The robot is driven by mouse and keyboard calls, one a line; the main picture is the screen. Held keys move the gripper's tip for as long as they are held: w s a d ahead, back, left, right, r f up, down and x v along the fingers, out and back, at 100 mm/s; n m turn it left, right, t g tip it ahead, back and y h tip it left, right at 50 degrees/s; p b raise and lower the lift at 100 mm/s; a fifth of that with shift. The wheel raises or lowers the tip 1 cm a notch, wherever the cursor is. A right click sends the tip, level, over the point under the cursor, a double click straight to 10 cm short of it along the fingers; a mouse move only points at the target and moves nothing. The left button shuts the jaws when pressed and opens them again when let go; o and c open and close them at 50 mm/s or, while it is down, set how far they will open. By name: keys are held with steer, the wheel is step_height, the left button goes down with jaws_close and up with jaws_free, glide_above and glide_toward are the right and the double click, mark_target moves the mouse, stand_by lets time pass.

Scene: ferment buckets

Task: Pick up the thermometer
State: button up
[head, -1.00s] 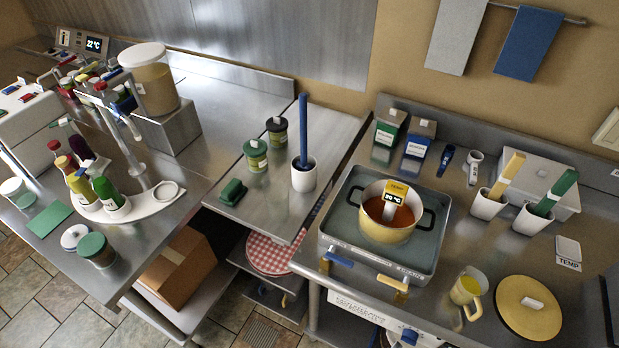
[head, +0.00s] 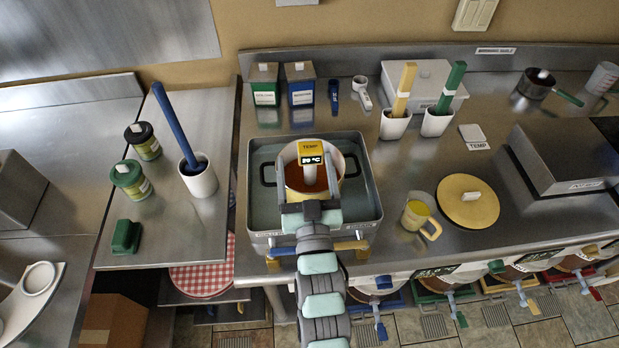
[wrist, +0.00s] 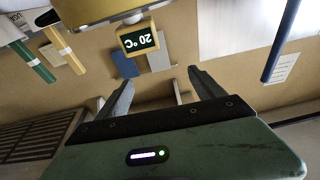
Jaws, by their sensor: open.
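The thermometer has a yellow head marked TEMP with a dark display reading 20 °C (head: 311,153). It stands upright in the yellow pot (head: 345,190) of reddish-brown liquid, its lower part partly hidden. In the wrist view the thermometer head (wrist: 138,41) appears upside down, beyond the fingertips and a little left of centre. My gripper (head: 311,204) is at the pot's near side, in front of the thermometer. In the wrist view its two fingers (wrist: 155,82) are spread with nothing between them. The gripper is open and apart from the thermometer.
The pot sits in a square metal basin (head: 369,208). Green and blue boxes (head: 300,87) stand behind. A blue-handled tool in a white cup (head: 200,181) is left. The counter around the TEMP pad (head: 472,134) is mostly clear.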

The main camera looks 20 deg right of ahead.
mark_target(312, 155)
steer(key=d+f+g, duration=0.1)
steer(key=f+g, duration=0.1)
steer(key=shift+s+d+f+b, duration=0.35)
steer(key=shift+d+f+b, duration=0.05)
steer(key=shift+w+d+f+g, duration=0.1)
steer(key=shift+f+g, duration=0.1)
steer(key=shift+g, duration=0.1)
steer(key=b+x, duration=0.1)
steer(key=x, duration=0.4)
steer(key=shift+r, duration=0.1)
steer(key=shift+a+f+p+x, duration=0.1)
steer(key=shift+p+x, duration=0.4)
steer(key=shift+x, duration=0.9)
steer(key=shift+a+f+p+x, duration=0.15)
steer(key=shift+p+x, duration=0.3)
steer(key=shift+x, duration=0.95)
jaws_close()
